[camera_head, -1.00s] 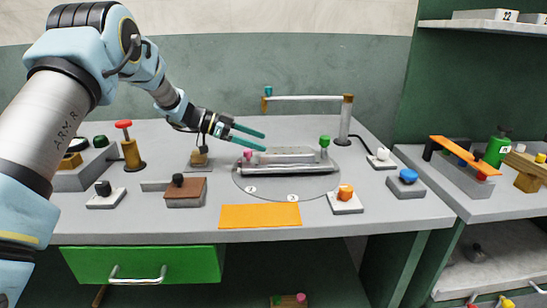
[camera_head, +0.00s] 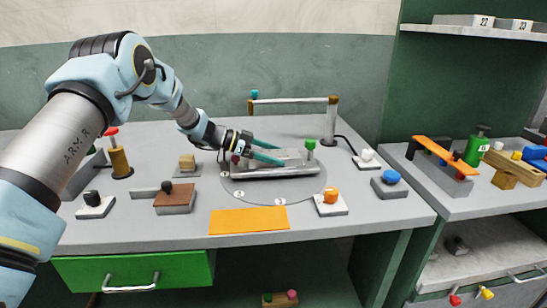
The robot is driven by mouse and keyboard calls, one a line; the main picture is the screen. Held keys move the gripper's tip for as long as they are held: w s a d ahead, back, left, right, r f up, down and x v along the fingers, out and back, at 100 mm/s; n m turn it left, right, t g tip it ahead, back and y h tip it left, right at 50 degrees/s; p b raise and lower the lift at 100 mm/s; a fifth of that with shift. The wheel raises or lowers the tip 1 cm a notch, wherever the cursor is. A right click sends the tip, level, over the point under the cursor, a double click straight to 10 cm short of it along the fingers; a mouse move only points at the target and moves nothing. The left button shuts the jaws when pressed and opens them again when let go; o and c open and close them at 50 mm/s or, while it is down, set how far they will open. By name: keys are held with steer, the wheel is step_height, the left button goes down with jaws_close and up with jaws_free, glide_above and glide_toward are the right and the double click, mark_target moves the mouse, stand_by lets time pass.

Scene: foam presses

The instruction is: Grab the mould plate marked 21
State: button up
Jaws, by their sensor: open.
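No mark 21 can be read in view. A pale grey plate-like piece (camera_head: 290,158) lies on the round grey disc (camera_head: 310,190) on the table, with a green knob (camera_head: 311,144) near its right end and a dark pink knob near its left end. Any number on it is not legible. My gripper (camera_head: 280,154) is open, its two teal fingers pointing right over the left part of this piece. Whether they touch it I cannot tell. White blocks marked 22 (camera_head: 482,22) and 23 (camera_head: 521,25) stand on the upper right shelf.
A raised bar on posts (camera_head: 292,100) stands behind the disc. An orange sheet (camera_head: 248,221) lies in front. Knobbed blocks, including a brown one (camera_head: 174,199) and an orange-knobbed one (camera_head: 331,200), surround the disc. A side bench (camera_head: 460,202) at right holds clamps.

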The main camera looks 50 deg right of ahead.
jaws_close()
stand_by(0.7)
